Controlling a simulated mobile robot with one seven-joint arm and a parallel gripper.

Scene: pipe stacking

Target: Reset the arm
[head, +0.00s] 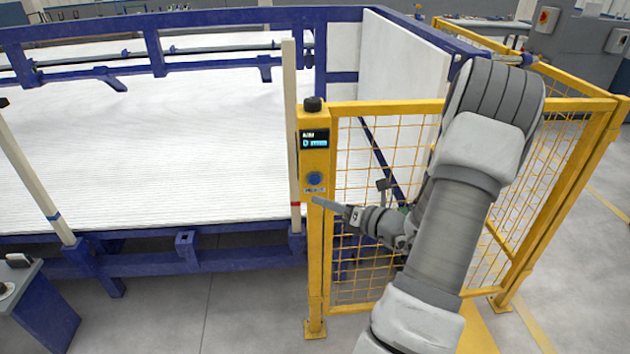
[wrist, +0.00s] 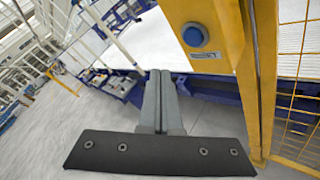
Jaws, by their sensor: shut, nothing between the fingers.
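My gripper (head: 318,201) is shut and empty in the head view, in front of the yellow post near its label. My grey arm rises on the right side of that view and hides part of the yellow fence. In the wrist view my gripper (wrist: 158,76) shows as two grey fingers pressed together. The yellow post (head: 315,165) carries a small display and a round blue button (head: 314,179). In the wrist view the button (wrist: 195,35) is above and to the right of the fingertips. I cannot tell whether the gripper touches the post.
A yellow mesh fence (head: 353,305) stands beside and behind my arm. A blue-framed rack (head: 150,262) with a white ribbed bed (head: 150,150) and cream uprights fills the left. A blue cabinet (head: 45,310) is at the lower left. Grey floor (head: 225,320) is open in front of the rack.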

